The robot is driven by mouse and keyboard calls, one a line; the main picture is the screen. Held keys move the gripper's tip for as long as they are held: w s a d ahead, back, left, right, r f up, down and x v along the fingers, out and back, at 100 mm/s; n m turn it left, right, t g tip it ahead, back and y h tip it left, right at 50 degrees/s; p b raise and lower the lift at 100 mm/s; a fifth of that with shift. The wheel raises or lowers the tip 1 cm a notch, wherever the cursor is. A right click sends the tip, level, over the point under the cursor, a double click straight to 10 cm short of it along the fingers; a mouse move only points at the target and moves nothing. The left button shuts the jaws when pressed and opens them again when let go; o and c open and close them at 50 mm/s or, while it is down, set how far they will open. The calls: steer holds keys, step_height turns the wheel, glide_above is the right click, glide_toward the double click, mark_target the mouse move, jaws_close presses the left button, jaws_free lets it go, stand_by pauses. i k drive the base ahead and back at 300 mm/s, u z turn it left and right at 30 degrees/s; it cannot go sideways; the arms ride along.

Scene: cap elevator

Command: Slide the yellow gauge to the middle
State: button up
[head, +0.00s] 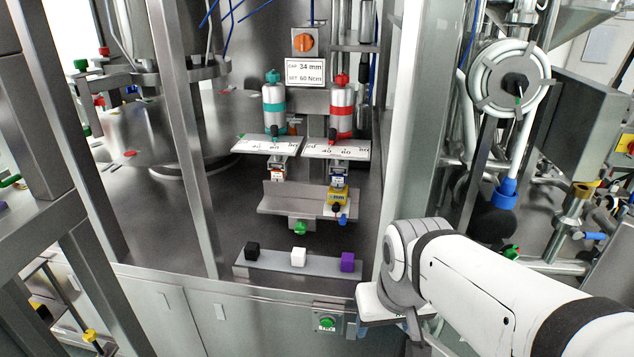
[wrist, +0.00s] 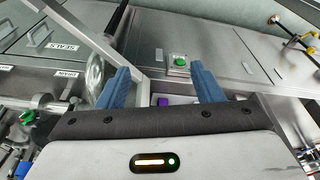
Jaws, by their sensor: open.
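The yellow gauge (head: 338,197) sits at the right end of a grey metal ledge (head: 275,204) in the head view, below the red-banded cylinder (head: 341,112). A small blue part and a dark knob show at its front. The wrist view does not show the gauge. My gripper (wrist: 160,84) is open, with its two blue fingers spread and nothing between them. In the head view my gripper is at the lower right, well below and to the right of the gauge, and its fingers are mostly hidden behind my arm.
A green button (head: 326,322) is on the cabinet front. A steel post (head: 412,130) stands right of the ledge. A teal-banded cylinder (head: 274,106) hangs left.

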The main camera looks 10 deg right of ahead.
mark_target(337, 196)
steer(key=u, duration=0.15)
steer(key=k, duration=0.5)
steer(key=z, duration=2.65)
steer(key=k, duration=0.75)
steer(key=u, duration=2.45)
steer(key=i, duration=1)
steer(key=u, duration=0.05)
